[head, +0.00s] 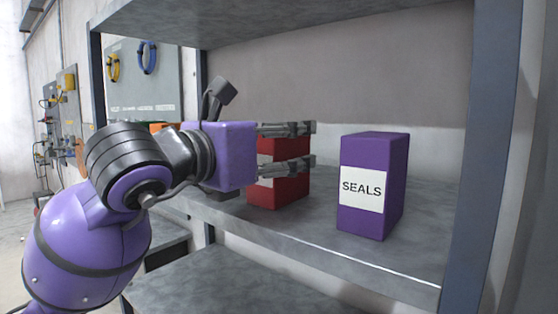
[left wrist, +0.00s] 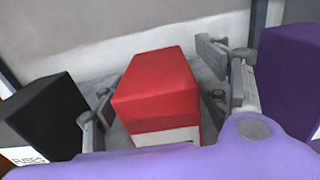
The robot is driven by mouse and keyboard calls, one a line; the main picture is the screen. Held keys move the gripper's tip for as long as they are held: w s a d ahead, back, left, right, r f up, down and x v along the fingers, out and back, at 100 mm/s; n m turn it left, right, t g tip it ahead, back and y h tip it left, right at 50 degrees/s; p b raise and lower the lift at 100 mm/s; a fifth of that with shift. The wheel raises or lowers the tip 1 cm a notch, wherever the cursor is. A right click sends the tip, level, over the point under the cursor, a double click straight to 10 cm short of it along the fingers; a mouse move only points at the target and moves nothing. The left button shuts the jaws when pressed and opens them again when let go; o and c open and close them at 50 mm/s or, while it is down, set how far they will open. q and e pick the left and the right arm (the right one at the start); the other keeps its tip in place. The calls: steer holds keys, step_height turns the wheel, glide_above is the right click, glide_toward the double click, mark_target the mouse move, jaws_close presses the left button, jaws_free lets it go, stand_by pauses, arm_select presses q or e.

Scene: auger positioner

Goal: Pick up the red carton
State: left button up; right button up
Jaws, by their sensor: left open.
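The red carton (head: 278,188) stands upright on the grey shelf, with a white label on its front. In the head view my left gripper (head: 290,148) reaches across in front of it and hides part of it. In the left wrist view the red carton (left wrist: 158,88) stands between the two open fingers of the left gripper (left wrist: 168,95). The left finger is close to its side, and a wider gap shows on the right. I cannot tell whether either finger touches it. My right gripper is in neither view.
A purple carton labelled SEALS (head: 372,186) stands right of the red one on the shelf (head: 310,232). A black carton (left wrist: 45,115) stands to the left in the wrist view. An upright post (head: 485,150) bounds the shelf at right, and another shelf panel (head: 280,18) hangs above.

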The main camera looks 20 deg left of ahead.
arm_select(q)
steer(key=c, duration=1.4)
steer(key=shift+c, duration=0.3)
steer(key=shift+r, duration=0.15)
